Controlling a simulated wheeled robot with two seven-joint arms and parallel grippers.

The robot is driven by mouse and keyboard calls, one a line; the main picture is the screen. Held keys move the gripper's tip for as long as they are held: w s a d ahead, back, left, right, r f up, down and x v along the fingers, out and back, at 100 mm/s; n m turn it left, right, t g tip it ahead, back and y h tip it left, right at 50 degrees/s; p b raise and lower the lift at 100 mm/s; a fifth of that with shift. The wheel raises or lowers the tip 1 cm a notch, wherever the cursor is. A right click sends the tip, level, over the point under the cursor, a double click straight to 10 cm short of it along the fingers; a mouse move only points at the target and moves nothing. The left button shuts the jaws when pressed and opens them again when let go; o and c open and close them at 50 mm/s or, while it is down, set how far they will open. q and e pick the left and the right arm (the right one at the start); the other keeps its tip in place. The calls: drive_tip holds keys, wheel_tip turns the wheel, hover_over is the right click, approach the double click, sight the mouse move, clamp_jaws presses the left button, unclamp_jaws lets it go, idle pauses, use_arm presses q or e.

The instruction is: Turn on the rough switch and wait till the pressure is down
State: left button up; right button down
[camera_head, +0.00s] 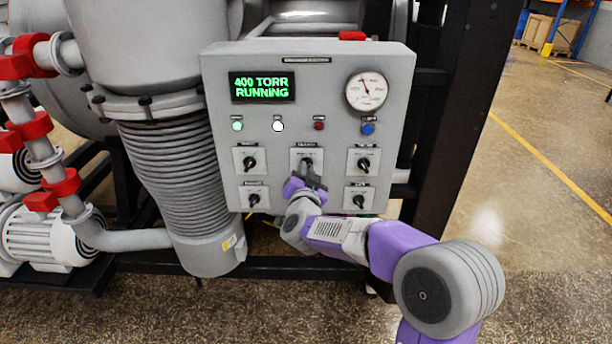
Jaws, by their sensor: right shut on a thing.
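A grey control box (222,130) faces me. Its display (262,87) reads "400 TORR RUNNING" in green. A round pressure gauge (367,91) sits at its upper right. My right gripper (308,170) is at the upper middle switch (307,161), shut on its knob. The gripper covers much of that knob, and the switch labels are too small to read. Other black rotary knobs are at the upper left (249,163), upper right (364,164), lower left (254,200) and lower right (359,201). My left gripper is not in view.
A green lamp (237,126), a white lamp (278,126), a red one (319,126) and a blue one (368,129) line the box. A ribbed grey pipe (172,170) stands left of it. A black frame post (455,130) stands right. Open floor lies further right.

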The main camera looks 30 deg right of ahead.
idle(0.4)
drive_tip(key=c, duration=1.2)
unclamp_jaws()
drive_tip(key=v, duration=0.7)
drive_tip(key=shift+s+a+p, duration=0.15)
drive_tip(key=shift+s+p, duration=0.15)
drive_tip(key=shift+p, duration=0.05)
